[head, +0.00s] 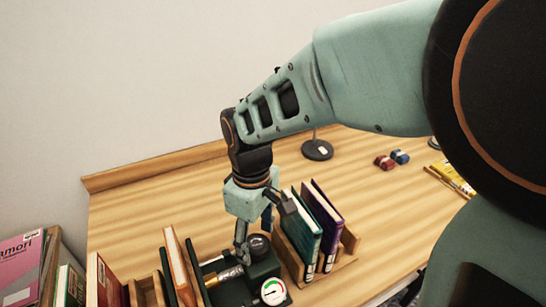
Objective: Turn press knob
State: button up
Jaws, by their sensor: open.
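The press (262,270) is a dark green device at the lower middle of the head view. A round dial with a white face (273,291) and coloured marks is on its front. A dark rounded knob (259,246) sits on top of the press. My gripper (255,236) points down over the press, with its fingers apart. One finger comes down at the left side of the knob; the other is partly hidden behind the gripper body. I cannot tell whether the fingers touch the knob.
Green and purple books (322,225) stand in a wooden holder close to the right of the press. More upright books (178,267) stand close on the left. A black round base (317,150) and small red and blue items (392,160) lie farther back. The table's back middle is clear.

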jog(key=shift+f, duration=0.5)
jog(key=shift+c, duration=0.3)
jog(key=shift+r, duration=0.1)
jog(key=c, duration=1.1)
jog(key=shift+m, duration=0.5)
jog(key=m, duration=0.4)
jog(key=shift+m, duration=0.4)
jog(key=shift+m+b, duration=0.4)
jog(key=shift+m, duration=2.1)
